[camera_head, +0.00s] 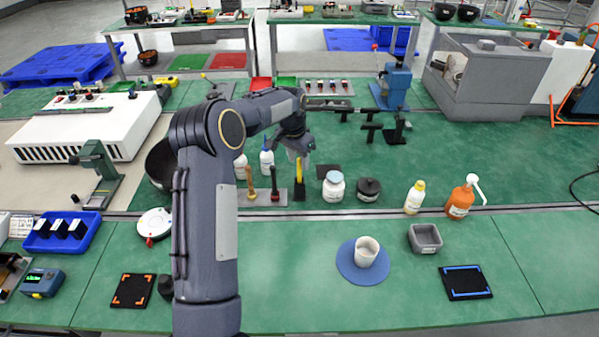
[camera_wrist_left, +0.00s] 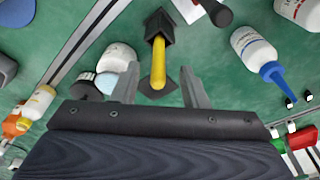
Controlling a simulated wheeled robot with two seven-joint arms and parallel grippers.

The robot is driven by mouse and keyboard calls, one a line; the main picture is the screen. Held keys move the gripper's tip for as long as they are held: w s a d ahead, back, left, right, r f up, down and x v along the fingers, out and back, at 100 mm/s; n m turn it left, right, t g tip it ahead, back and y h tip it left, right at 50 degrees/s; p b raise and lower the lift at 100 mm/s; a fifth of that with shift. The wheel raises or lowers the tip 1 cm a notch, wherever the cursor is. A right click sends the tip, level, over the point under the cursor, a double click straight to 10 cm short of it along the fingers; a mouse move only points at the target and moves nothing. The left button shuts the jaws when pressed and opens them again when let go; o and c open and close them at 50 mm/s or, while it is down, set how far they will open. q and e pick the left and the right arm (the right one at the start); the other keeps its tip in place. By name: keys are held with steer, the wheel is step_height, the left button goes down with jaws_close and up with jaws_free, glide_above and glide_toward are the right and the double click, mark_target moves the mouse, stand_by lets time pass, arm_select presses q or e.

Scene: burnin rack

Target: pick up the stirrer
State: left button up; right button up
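A tool with a yellow handle (camera_head: 299,172), which looks like the stirrer, stands upright in a black holder (camera_head: 299,194) at the back of the near bench. In the left wrist view the yellow handle (camera_wrist_left: 158,62) points toward the camera, between the two fingers, with the black holder beyond it. My left gripper (camera_head: 299,152) is above and around the handle's top, and its fingers (camera_wrist_left: 162,82) are open with gaps on both sides. The part of the tool inside the holder is hidden. My right gripper is not in view.
A wooden-handled tool (camera_head: 250,182) and a dark one (camera_head: 274,182) stand just left. A white jar (camera_head: 333,187) and a black-lidded jar (camera_head: 368,189) are to the right. A blue-capped bottle (camera_head: 267,161) is close behind.

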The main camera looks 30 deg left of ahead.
mark_target(300, 167)
arm_select(q)
steer(key=shift+w+d+f+p, duration=0.15)
steer(key=shift+f+p, duration=0.1)
steer(key=shift+f, duration=0.75)
steer(key=shift+w+f+p, duration=0.15)
steer(key=shift+f+p, duration=0.1)
steer(key=shift+f, duration=0.7)
jaws_close()
